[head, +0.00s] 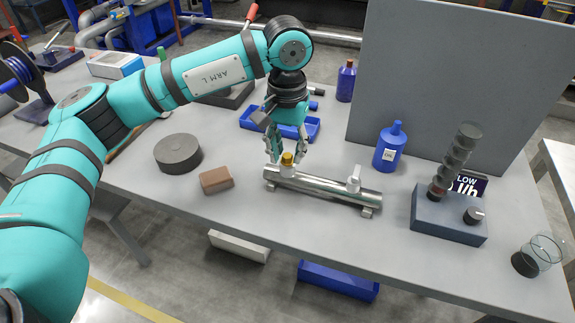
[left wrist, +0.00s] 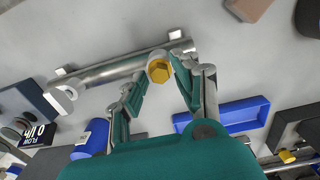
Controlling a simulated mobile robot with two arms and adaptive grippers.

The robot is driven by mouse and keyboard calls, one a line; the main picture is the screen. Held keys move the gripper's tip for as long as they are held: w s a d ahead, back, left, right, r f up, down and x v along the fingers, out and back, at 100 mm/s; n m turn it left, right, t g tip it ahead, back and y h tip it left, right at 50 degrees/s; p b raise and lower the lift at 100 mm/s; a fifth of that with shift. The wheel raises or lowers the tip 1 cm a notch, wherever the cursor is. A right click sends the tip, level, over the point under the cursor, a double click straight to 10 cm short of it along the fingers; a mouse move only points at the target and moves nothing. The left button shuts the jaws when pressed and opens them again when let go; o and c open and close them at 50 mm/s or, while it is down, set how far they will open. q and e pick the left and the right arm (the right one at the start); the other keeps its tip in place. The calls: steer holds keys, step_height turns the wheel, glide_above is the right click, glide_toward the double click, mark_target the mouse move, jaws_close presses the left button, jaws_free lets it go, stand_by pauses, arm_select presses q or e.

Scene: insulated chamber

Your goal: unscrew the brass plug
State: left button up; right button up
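The brass plug (head: 287,159) is a small yellow hex-headed piece on a white collar, upright near the left end of a silver pipe (head: 325,187) lying on the table. In the left wrist view the plug (left wrist: 159,71) shows its hex face between my fingertips. My left gripper (head: 288,156) reaches down from above with its fingers spread, one on each side of the plug. The left wrist view shows the right-hand finger very close to the plug; I cannot tell whether either finger touches it. My right gripper is not in view.
A white-capped stub (head: 354,178) stands on the pipe's right part. A blue bottle (head: 389,147), a flow meter (head: 450,212) and a glass beaker (head: 540,254) stand to the right. A brown block (head: 216,179) and a grey disc (head: 178,153) lie left. A blue tray (head: 312,129) is behind.

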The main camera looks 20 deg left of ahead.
mark_target(287, 156)
arm_select(q)
steer(key=shift+r+p, duration=1.6)
steer(key=shift+r, duration=1.4)
steer(key=shift+f, duration=0.1)
steer(key=shift+n+b, duration=0.35)
steer(key=shift+n, duration=0.55)
steer(key=n+b, duration=0.1)
steer(key=n, duration=0.2)
steer(key=shift+n, duration=0.3)
steer(key=n, duration=0.3)
steer(key=r+n+b, duration=0.1)
steer(key=n, duration=0.2)
steer(key=shift+f+n, duration=0.25)
steer(key=shift+n, duration=0.05)
steer(key=shift+f+p, duration=0.35)
steer(key=shift+f, duration=2.9)
